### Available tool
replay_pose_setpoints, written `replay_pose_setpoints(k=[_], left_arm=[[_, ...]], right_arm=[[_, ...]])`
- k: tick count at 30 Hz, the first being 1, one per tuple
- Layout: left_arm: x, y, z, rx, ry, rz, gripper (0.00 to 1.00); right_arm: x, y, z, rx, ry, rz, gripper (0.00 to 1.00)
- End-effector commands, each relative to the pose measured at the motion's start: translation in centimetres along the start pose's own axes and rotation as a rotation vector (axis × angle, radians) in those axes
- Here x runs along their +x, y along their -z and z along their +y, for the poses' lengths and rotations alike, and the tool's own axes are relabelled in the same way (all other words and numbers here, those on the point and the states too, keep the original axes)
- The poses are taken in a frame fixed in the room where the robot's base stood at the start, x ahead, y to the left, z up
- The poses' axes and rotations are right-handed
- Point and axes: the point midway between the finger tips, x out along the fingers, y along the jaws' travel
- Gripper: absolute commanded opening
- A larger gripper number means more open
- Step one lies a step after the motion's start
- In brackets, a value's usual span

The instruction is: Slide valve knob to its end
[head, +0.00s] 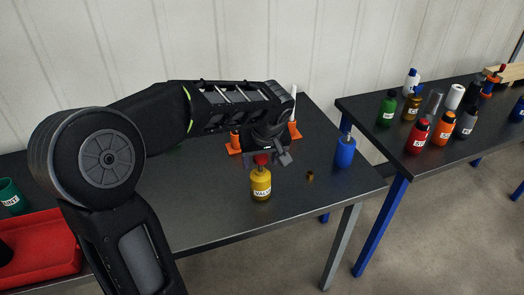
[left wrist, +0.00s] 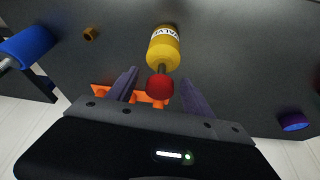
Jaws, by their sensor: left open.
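The valve is a yellow cylinder (head: 261,184) with a white "VALVE" label, standing on the dark table. A red knob (head: 261,159) sits on its top stem, close under my left gripper. In the left wrist view the yellow body (left wrist: 163,47) and the red knob (left wrist: 160,87) show, with the grey stem between them. My left gripper (head: 268,157) is open. In the left wrist view its two fingers stand on either side of the knob, with gaps, so the knob lies between them and is not clamped. My right gripper is not in view.
A blue cylinder (head: 345,151) and a small brass piece (head: 310,176) stand right of the valve. Orange cone-like pieces (head: 295,131) are behind it. A red tray (head: 45,250) lies at left. Several bottles stand on the second table (head: 365,112).

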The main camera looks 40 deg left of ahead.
Motion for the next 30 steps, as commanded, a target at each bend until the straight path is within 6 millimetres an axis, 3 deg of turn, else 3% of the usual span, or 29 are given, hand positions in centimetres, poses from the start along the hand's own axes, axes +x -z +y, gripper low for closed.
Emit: replay_pose_setpoints(k=[11,30], left_arm=[[0.72,0.00,-0.01,0.001,0.000,0.000,0.60],[0.68,0.00,-0.01,0.000,0.000,0.000,0.07]], right_arm=[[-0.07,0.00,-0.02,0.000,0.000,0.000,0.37],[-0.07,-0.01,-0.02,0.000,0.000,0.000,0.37]])
